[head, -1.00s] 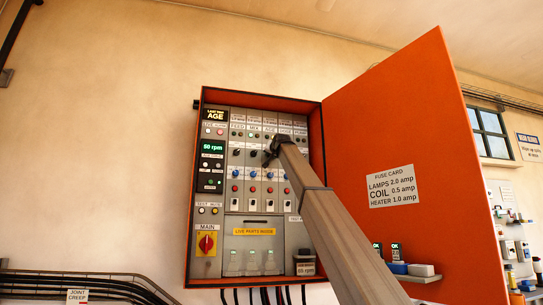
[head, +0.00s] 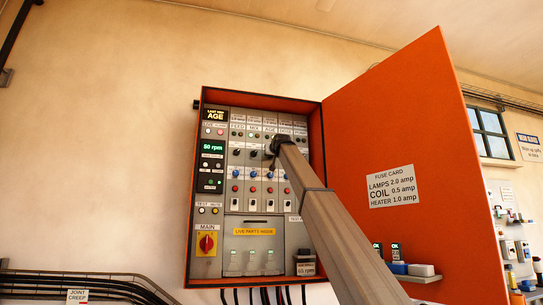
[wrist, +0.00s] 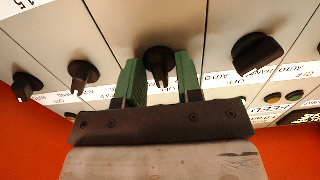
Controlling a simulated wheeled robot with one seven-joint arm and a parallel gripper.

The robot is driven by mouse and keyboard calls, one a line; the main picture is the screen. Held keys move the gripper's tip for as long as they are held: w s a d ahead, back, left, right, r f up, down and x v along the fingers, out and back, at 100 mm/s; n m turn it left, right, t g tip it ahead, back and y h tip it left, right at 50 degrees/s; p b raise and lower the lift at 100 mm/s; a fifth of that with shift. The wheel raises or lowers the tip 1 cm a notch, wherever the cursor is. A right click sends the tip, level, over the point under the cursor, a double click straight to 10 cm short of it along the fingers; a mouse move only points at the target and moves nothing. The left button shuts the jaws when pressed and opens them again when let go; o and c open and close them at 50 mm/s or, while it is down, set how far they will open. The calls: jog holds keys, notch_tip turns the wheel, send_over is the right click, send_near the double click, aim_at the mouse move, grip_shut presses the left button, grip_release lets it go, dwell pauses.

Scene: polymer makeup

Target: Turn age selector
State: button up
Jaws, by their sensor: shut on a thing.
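The age selector (wrist: 159,60) is a black pointer knob on the grey panel, in the middle of the wrist view. My gripper (wrist: 160,80) has its two green fingers on either side of it, shut on it. The knob's pointer faces toward my wrist in that view. In the head view my gripper (head: 271,153) is at the panel's AGE column and hides the knob. Similar knobs stand beside it: the MIX knob (wrist: 256,53) to the right and another knob (wrist: 82,73) to the left.
The orange cabinet door (head: 405,130) stands open to the right of my arm, with a fuse card on it. A red-and-yellow main switch (head: 206,242) is at lower left. Rows of coloured buttons lie below the knobs. A green display (head: 211,148) reads 60 rpm.

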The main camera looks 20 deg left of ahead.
jog(key=o, duration=0.6)
jog(key=shift+s, duration=0.1)
jog(key=v, duration=1)
jog(key=shift+s+d, duration=0.15)
jog(key=shift+s, duration=0.15)
